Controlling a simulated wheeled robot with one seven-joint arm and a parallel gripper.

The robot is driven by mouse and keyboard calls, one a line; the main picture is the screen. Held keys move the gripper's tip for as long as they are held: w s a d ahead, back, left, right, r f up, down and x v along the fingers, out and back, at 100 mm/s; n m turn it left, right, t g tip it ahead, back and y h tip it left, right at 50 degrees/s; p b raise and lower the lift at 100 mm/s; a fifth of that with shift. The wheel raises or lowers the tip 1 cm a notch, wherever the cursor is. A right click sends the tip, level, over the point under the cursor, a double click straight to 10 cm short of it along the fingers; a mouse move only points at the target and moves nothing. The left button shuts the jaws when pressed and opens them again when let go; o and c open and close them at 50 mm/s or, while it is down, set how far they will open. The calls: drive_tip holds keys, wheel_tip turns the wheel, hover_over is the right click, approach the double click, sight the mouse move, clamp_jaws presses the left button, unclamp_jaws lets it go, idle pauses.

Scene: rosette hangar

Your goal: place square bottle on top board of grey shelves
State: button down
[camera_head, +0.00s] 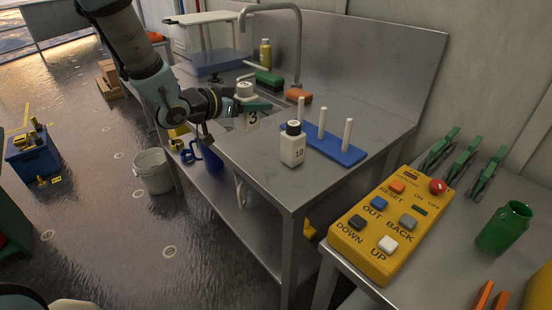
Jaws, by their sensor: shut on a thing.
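A white, square-sided bottle (246,121) marked 3, with a pale cap, is over the steel counter near the sink. My gripper (247,101) is shut on its upper part, and a dark green finger crosses its front. The bottle looks upright. I cannot tell whether its base touches the counter. A second white bottle (293,149), marked 10 with a black cap, stands apart on the counter to the right. I cannot clearly make out grey shelves. A light board (207,17) on legs shows at the back left, but I cannot tell whether it belongs to them.
A blue peg stand (337,151), a faucet (298,45), a yellow bottle (265,53) and sponges stand on the counter (270,182). A yellow button panel (390,225) and green jar (504,228) are at right. A white bucket (153,172) is on the floor.

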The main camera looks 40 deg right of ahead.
drive_tip(key=shift+m+g, duration=0.5)
drive_tip(key=shift+g, duration=0.2)
drive_tip(key=s+f, duration=0.1)
drive_tip(key=f, duration=0.1)
drive_tip(key=s+d+f+p, duration=0.1)
drive_tip(key=f, duration=0.2)
drive_tip(key=d+f+p, duration=0.1)
drive_tip(key=f, duration=0.2)
drive_tip(key=shift+s+f, duration=0.25)
drive_tip(key=shift+s, duration=0.15)
drive_tip(key=shift+f, duration=0.2)
drive_tip(key=shift+c, duration=2)
unclamp_jaws()
drive_tip(key=shift+r, duration=0.15)
